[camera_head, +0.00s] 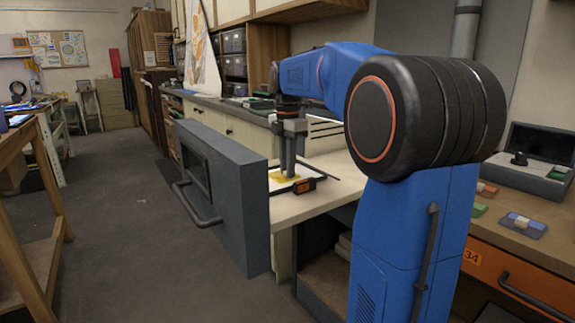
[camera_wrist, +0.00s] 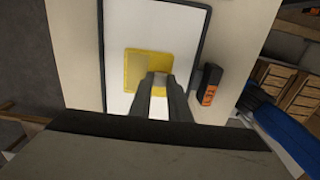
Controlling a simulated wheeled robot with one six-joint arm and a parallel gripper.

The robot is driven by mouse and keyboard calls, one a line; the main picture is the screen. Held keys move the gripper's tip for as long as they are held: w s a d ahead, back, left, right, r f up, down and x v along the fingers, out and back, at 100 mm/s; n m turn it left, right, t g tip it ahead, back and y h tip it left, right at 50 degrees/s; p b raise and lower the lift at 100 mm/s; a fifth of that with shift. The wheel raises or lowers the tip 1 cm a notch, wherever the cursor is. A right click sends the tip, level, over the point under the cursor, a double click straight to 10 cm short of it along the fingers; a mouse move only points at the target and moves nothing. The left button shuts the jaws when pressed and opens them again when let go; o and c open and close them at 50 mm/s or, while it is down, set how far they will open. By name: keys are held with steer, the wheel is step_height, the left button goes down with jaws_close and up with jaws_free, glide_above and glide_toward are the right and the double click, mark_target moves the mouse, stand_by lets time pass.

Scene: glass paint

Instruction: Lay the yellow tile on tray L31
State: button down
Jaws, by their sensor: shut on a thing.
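The yellow tile (camera_wrist: 135,72) shows in the wrist view as a flat square with a paler panel at its left, over the white face of a dark-rimmed tray (camera_wrist: 172,25). My gripper (camera_wrist: 157,80) is shut on the tile's near right part. In the head view the yellow tile (camera_head: 284,178) is at the fingertips of my gripper (camera_head: 288,174), which points straight down over the tray (camera_head: 277,187). The tile looks at or very close to the tray surface; I cannot tell if it touches.
The pale counter (camera_head: 335,186) around the tray is mostly clear. A grey door with a handle (camera_head: 235,195) stands open in front of it. At the right, an orange drawer marked 34 (camera_head: 500,270) lies below a bench with several coloured tiles (camera_head: 521,224).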

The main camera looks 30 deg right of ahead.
steer(key=shift+f, duration=0.1)
stand_by(0.6)
steer(key=c, duration=1.6)
jaws_free()
steer(key=shift+r, duration=3.5)
